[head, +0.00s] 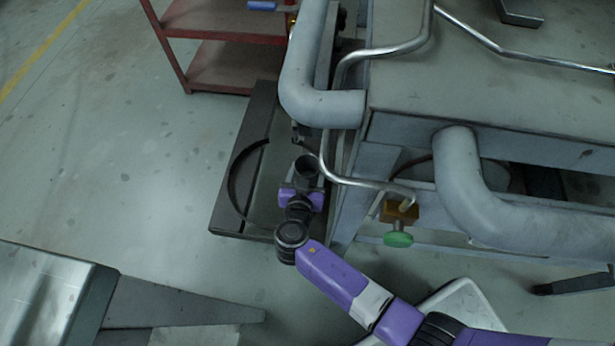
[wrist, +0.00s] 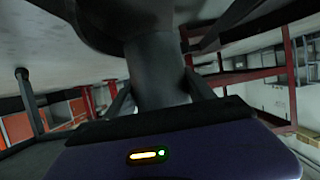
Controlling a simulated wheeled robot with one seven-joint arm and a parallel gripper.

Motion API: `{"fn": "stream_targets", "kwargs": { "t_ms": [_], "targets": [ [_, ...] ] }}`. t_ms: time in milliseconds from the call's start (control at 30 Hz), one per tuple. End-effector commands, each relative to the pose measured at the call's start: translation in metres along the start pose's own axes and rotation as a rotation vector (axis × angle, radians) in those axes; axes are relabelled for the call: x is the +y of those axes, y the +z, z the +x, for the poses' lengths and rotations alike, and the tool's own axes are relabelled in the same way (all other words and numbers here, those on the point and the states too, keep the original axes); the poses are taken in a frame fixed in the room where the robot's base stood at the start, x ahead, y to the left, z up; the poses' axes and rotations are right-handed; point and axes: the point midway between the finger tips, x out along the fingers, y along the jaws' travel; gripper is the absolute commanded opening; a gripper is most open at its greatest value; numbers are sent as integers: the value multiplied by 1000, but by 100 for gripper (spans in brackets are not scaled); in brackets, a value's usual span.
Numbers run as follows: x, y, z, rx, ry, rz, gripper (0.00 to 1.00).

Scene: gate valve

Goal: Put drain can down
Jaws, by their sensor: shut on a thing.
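The drain can seems to be the dark grey cylindrical thing at my gripper, just past its purple body in the head view (head: 306,168). In the wrist view, a dark round post of it (wrist: 158,70) stands between my fingers, and a wider dark part spreads at the top left. My gripper (wrist: 160,95) is shut on it. In the head view my gripper (head: 303,183) is over a dark rectangular frame with a round rim (head: 228,215), beside the grey bench. I cannot tell whether the can touches anything below. My fingertips are largely hidden in the head view.
A thin metal pipe (head: 348,184) runs close to the right of my gripper, ending at a brass valve with a green knob (head: 398,239). A thick grey pipe (head: 320,107) bends just beyond. A red shelf (head: 222,65) stands behind. Open floor lies left.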

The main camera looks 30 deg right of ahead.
Motion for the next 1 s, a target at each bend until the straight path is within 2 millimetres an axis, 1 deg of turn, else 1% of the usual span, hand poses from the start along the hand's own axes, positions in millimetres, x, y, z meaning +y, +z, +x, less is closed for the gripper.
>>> {"fn": "stream_targets", "kwargs": {
  "t_ms": [33,133,500,533,633,1000],
  "targets": [
    [0,11,5,-1,0,-1,15],
    [0,22,9,-1,0,-1,15],
    [0,24,10,0,0,0,15],
    [0,24,10,0,0,0,64],
    [0,24,10,0,0,0,84],
    [0,22,9,0,0,1,84]
  ]
}}
